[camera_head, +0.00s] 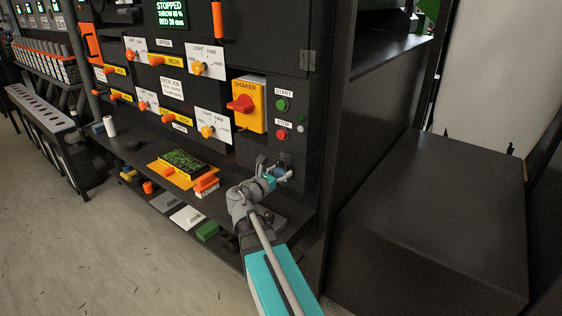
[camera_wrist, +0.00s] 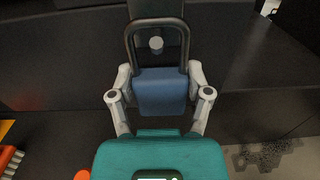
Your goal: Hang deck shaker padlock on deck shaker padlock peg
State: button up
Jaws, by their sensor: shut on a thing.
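My gripper (camera_head: 277,174) is at the dark panel below the STOP button, at the end of my arm. In the wrist view my gripper (camera_wrist: 160,95) is shut on a blue padlock (camera_wrist: 162,97), its two fingers on either side of the body. The padlock's dark shackle (camera_wrist: 131,42) points up in that view. A grey round peg end (camera_wrist: 156,43) shows inside the shackle's outline. I cannot tell whether the shackle is around the peg or only in front of it. In the head view the padlock is mostly hidden by the gripper.
Above the gripper is the yellow SHAKER switch (camera_head: 249,104) with a red handle, beside the green START (camera_head: 282,104) and red STOP (camera_head: 282,134) buttons. The shelf (camera_head: 125,150) at left holds a turf tray (camera_head: 184,163) and an orange brush (camera_head: 206,186). A large dark box (camera_head: 440,210) stands at right.

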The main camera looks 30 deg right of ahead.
jog(key=shift+f, duration=0.2)
jog(key=o, duration=1.2)
jog(key=shift+o, duration=0.2)
jog(key=shift+a, duration=0.1)
jog(key=v, duration=1.1)
jog(key=shift+s+a, duration=0.15)
jog(key=shift+a, duration=0.2)
